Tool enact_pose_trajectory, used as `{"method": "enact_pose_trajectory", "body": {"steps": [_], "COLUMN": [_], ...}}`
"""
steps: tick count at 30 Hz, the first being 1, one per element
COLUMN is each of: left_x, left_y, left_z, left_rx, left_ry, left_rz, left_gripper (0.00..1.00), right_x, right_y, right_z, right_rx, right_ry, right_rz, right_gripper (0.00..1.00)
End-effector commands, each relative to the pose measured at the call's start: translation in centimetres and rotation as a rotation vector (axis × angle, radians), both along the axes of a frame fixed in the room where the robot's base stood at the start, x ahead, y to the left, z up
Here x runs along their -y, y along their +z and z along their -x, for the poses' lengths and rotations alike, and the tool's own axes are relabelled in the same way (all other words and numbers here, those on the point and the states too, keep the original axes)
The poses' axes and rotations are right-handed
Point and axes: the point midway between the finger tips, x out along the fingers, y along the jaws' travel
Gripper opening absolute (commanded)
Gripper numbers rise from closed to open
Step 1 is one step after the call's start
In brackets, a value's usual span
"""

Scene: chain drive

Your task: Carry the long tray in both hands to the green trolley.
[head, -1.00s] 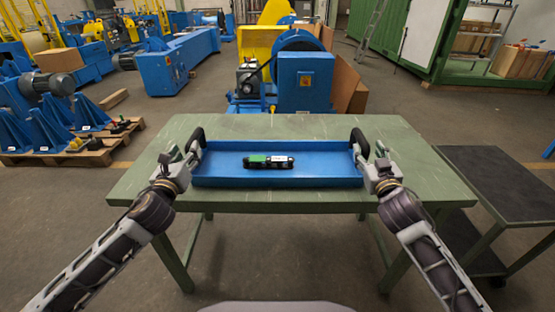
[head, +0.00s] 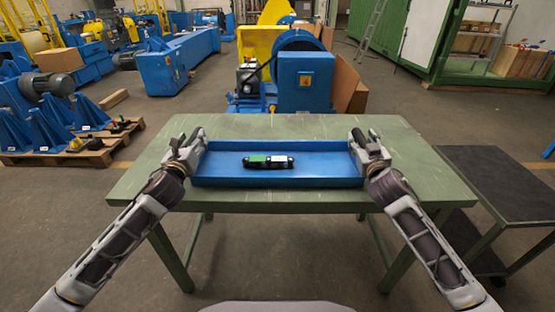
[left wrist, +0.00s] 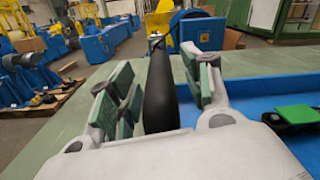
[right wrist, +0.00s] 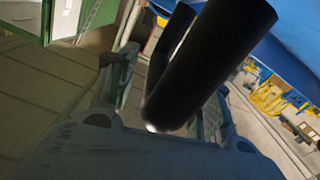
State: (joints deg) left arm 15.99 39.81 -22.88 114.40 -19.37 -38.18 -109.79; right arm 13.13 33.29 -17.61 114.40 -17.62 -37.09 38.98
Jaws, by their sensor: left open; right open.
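The long blue tray (head: 220,180) lies flat on the green table, with a small black part (head: 268,162) with green and white patches inside it. My left gripper (head: 197,137) is at the tray's left end. In the left wrist view the black left handle (left wrist: 158,92) stands between its open fingers, with gaps visible. My right gripper (head: 361,141) is at the tray's right end, open. In the right wrist view the black right handle (right wrist: 220,65) reaches in between its fingers; contact cannot be told. The trolley (head: 488,170) with dark shelves and a greenish frame stands to the right.
The green table (head: 290,127) has bare top behind and beside the tray. A blue machine (head: 305,85) stands behind it. Pallets with blue brackets (head: 60,140) are on the left floor. The trolley's top is bare and close to the table's right edge.

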Motion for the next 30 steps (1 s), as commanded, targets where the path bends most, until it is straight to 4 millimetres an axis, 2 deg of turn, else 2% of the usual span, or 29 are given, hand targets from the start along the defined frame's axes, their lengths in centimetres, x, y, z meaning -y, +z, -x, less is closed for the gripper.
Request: {"method": "enact_pose_trajectory", "body": {"steps": [6,16,27,28,30], "left_x": [0.06,0.04,0.03,0.03,0.03], "left_y": [0.05,0.03,0.02,0.02,0.02], "left_z": [-0.75,-0.84,-0.83,-0.83,-0.83], "left_rx": [0.000,0.000,0.000,0.000,0.000], "left_ry": [-0.001,-0.001,-0.001,-0.001,-0.001], "left_rz": [0.001,0.001,0.000,0.000,0.000], "left_gripper": [0.49,0.49,0.03,0.00,0.00], "right_x": [0.04,0.04,0.04,0.04,0.04], "right_y": [0.04,0.02,0.00,0.00,0.00], "right_z": [-0.75,-0.84,-0.82,-0.82,-0.82], "right_rx": [0.000,0.000,-0.001,-0.001,-0.001], "right_ry": [-0.001,-0.001,-0.001,-0.001,-0.001], "right_rz": [0.000,0.000,0.000,0.000,0.000], "right_gripper": [0.50,0.50,0.03,0.00,0.00]}}
